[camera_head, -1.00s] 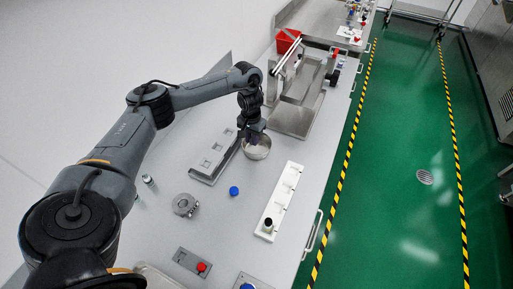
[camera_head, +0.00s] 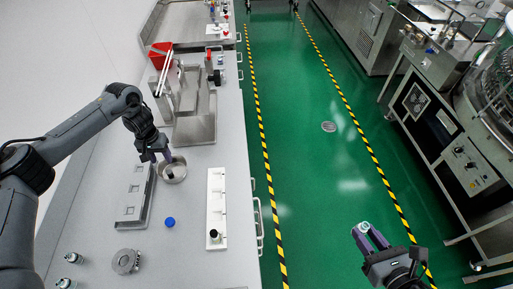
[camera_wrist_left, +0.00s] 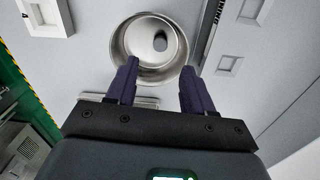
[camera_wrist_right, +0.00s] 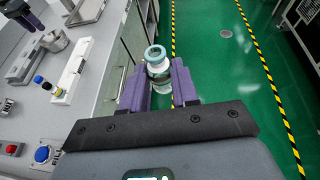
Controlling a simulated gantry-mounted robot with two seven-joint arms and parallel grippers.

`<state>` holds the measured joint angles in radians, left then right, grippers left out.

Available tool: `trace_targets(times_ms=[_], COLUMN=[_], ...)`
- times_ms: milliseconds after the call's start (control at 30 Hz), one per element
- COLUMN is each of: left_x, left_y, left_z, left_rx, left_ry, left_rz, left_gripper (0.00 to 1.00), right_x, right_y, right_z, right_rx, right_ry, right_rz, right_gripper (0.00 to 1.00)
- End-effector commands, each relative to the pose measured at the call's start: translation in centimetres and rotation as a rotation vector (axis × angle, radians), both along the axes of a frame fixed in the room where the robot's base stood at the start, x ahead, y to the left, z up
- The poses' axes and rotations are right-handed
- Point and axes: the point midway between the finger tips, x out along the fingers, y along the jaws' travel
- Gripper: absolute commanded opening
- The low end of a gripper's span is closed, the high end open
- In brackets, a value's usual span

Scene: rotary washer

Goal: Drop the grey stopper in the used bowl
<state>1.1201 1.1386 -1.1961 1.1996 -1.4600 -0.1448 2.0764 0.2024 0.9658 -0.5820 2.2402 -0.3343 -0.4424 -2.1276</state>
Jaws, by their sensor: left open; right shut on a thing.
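A round metal bowl (camera_head: 181,177) stands on the bench; it also shows in the left wrist view (camera_wrist_left: 121,48). A small dark grey stopper (camera_wrist_left: 160,41) lies inside it, apart from the fingers. My left gripper (camera_head: 167,158) is above the bowl, its purple fingers (camera_wrist_left: 160,68) spread with nothing between them. My right gripper (camera_head: 371,235) is out over the aisle, away from the bench. It is shut on a small clear glass vial (camera_wrist_right: 158,71) with a pale rim, which appears upright.
A grey tray with square recesses (camera_head: 148,196) is left of the bowl. A white rack (camera_head: 217,188) holding a black-topped item (camera_head: 214,235) is to the right. A blue cap (camera_head: 169,222) and metal ring fixture (camera_head: 126,261) lie nearer.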

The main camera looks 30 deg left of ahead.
Motion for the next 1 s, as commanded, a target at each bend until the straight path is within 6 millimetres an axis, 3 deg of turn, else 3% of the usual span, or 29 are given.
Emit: trace_targets(times_ms=[33,100,400,1000], left_x=[0.1,0.0,0.0,-0.1], left_y=[0.0,0.0,0.1,0.1], left_z=[1.9,3.1,6.8,7.4], left_rx=[0.001,0.001,0.000,0.000], left_ry=[-0.002,-0.002,0.000,0.000], left_rz=[0.000,-0.001,0.000,0.000], left_gripper=[0.52,0.52,0.52,0.52], right_x=[0.0,0.0,0.0,0.0], right_y=[0.0,0.0,0.0,0.0], right_z=[1.4,2.3,4.7,5.1], right_rx=[0.000,0.000,0.000,0.000], right_ry=[0.000,0.000,0.000,0.000], right_rz=[0.000,0.000,0.000,0.000], right_gripper=[0.00,0.00,0.00,0.00])
